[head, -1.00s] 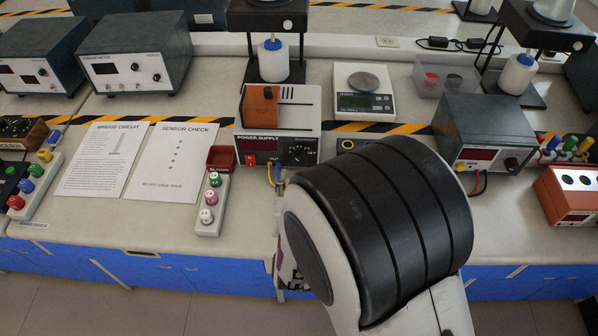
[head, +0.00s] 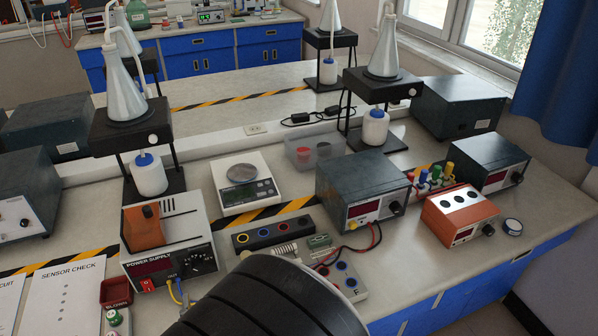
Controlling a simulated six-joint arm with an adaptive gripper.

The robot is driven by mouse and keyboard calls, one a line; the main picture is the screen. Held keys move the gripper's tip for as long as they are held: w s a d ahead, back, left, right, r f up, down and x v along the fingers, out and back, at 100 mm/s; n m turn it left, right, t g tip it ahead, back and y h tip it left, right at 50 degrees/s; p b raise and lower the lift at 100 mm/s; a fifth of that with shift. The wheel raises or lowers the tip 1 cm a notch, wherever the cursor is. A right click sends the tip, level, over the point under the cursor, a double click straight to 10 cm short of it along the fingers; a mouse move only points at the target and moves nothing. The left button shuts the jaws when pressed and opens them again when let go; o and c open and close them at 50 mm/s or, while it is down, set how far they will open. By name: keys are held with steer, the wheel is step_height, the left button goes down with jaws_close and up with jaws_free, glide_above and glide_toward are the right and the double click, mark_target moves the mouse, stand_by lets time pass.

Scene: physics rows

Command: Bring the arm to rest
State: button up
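My arm shows only as a black ribbed rounded link at the bottom middle of the head view, in front of the bench's near edge. My gripper is not in view, so its state and anything in it are hidden. The link covers part of the bench (head: 540,215) and stands in front of a small circuit board (head: 346,282) with coloured sockets.
A power supply (head: 170,245) stands left of my arm. Behind are a scale (head: 245,190), a black socket strip (head: 270,233) and a dark meter box (head: 362,185). An orange box (head: 460,212) stands at right. The bench's right end is mostly clear.

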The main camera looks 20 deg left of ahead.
steer(key=w+d+r+m+h, duration=0.2)
steer(key=w+d+r, duration=0.5)
steer(key=w+d, duration=0.25)
steer(key=w+d+r+m+g+h, duration=0.15)
steer(key=d+r, duration=0.25)
steer(key=d, duration=0.4)
steer(key=w+d+r+m+h, duration=0.1)
steer(key=w+d+r, duration=0.15)
steer(key=d, duration=0.55)
steer(key=s+d+r+m+h, duration=0.1)
steer(key=s+d+h, duration=0.1)
steer(key=s+d, duration=0.3)
steer(key=s+d+r+m+g+h, duration=0.1)
steer(key=s+d, duration=0.4)
steer(key=d, duration=0.8)
steer(key=s+d+r+m+g+h, duration=0.1)
steer(key=s+d+r+h, duration=0.1)
steer(key=s+d, duration=0.3)
steer(key=d+r, duration=0.1)
steer(key=d, duration=0.3)
steer(key=shift+s+d+m+h, duration=0.25)
steer(key=shift+s+m+h, duration=0.1)
